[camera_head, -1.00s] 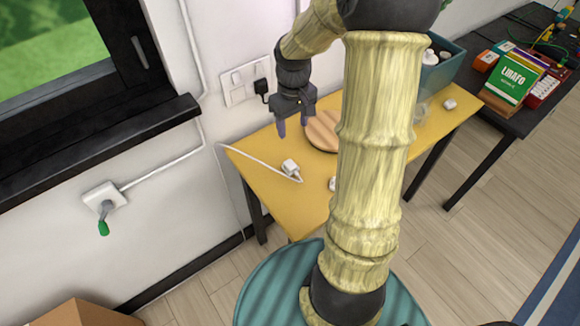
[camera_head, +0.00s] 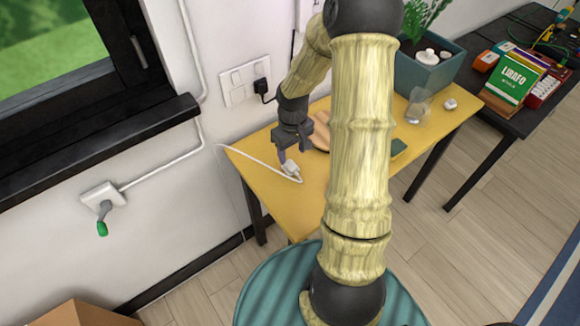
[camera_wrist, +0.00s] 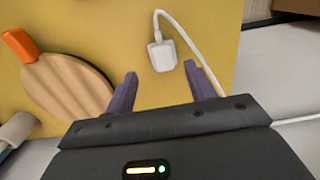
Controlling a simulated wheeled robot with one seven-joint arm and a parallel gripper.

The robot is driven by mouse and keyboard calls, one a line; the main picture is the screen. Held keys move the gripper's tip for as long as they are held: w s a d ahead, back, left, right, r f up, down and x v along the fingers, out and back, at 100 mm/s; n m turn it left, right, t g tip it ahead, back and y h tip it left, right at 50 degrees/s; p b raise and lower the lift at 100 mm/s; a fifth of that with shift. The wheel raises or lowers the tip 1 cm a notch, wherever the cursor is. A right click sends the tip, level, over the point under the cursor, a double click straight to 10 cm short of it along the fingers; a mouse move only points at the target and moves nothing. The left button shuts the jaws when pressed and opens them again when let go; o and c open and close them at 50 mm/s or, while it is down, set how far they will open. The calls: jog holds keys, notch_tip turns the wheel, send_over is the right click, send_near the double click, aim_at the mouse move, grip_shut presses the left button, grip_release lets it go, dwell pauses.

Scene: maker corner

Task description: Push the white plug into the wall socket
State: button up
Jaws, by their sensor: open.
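The white plug (camera_head: 290,169) lies on the yellow table with its white cord trailing off the left edge. In the wrist view the plug (camera_wrist: 162,57) shows ahead of and between the two purple fingers, with bare table around it. My gripper (camera_head: 288,156) is open and empty, just above and beside the plug in the head view; it also shows in the wrist view (camera_wrist: 165,90). A white wall socket panel (camera_head: 244,82) is on the wall behind the table, with a black plug (camera_head: 261,87) in its right part.
A round wooden board (camera_wrist: 68,88) with an orange item (camera_wrist: 20,45) lies beside my gripper. A teal planter (camera_head: 430,72) and a clear cup (camera_head: 416,107) stand farther right on the yellow table (camera_head: 262,180).

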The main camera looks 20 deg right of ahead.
aim_at(290, 164)
jog(key=f, duration=0.5)
jog(key=shift+w+a+f, duration=0.1)
jog(key=shift+w+a, duration=0.1)
dwell(0.3)
jog(key=c, duration=1)
